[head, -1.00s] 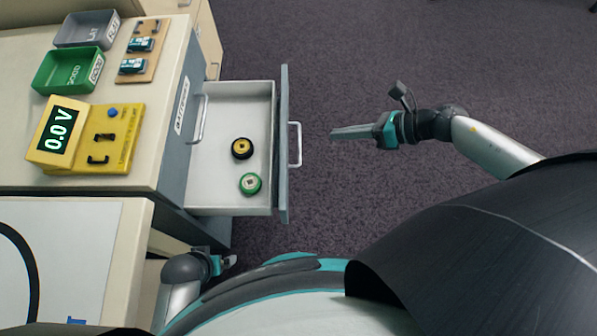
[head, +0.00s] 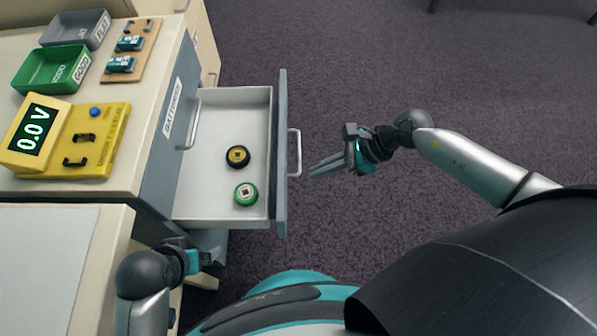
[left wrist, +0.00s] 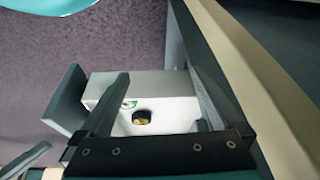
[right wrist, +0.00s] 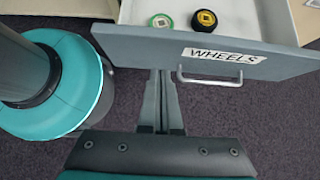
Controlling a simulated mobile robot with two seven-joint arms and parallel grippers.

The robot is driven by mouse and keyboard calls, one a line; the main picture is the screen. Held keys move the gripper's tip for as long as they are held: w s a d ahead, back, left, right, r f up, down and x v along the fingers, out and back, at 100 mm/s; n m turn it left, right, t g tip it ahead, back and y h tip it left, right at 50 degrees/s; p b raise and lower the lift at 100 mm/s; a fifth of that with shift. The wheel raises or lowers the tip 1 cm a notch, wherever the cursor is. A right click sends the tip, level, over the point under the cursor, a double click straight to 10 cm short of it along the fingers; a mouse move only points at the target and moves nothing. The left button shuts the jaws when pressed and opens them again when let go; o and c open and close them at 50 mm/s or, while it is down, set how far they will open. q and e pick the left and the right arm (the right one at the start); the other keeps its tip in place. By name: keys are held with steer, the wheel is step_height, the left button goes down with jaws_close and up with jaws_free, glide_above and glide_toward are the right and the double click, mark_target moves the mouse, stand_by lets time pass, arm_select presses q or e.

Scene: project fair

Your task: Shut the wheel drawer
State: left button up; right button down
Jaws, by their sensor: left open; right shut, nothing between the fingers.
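The wheel drawer (head: 184,206) is pulled out to the right from the cabinet in the head view. Its grey-blue front carries a WHEELS label (right wrist: 224,56) and a silver handle (head: 295,153). Inside lie a yellow-and-black wheel (head: 237,157) and a green wheel (head: 245,193). My right gripper (head: 312,171) is shut and empty, just right of the handle and apart from it. My left gripper (head: 205,261) is open beside the cabinet, below the drawer in the head view; its wrist view shows the drawer and yellow wheel (left wrist: 141,117) beyond its fingers.
A closed drawer labelled BATTERIES (head: 169,125) is set in the same cabinet. On top stand a yellow voltmeter (head: 105,140), a green GOOD tray (head: 45,88), a grey FLAT tray (head: 72,43) and a wooden board with batteries (head: 134,72).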

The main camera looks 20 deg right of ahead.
arm_select(q)
steer(key=shift+w+r+b, duration=0.1)
steer(key=shift+r+b, duration=0.3)
steer(key=shift+r, duration=0.85)
arm_select(e)
steer(key=shift+w+a+f, duration=0.15)
steer(key=shift+w+a, duration=0.05)
steer(key=shift+a, duration=0.6)
steer(key=shift+w+a+f, duration=0.1)
steer(key=shift+w+a, duration=0.15)
steer(key=shift+a, duration=0.5)
steer(key=shift+w+a+f, duration=0.15)
steer(key=shift+w+a, duration=0.05)
steer(key=shift+a, duration=0.6)
arm_select(q)
steer(key=shift+f, duration=0.55)
arm_select(e)
steer(key=w+a, duration=0.2)
steer(key=a, duration=0.7)
steer(key=w+a, duration=0.3)
steer(key=a, duration=0.6)
steer(key=shift+w+a, duration=0.2)
steer(key=shift+a, duration=0.2)
steer(key=shift+d, duration=0.1)
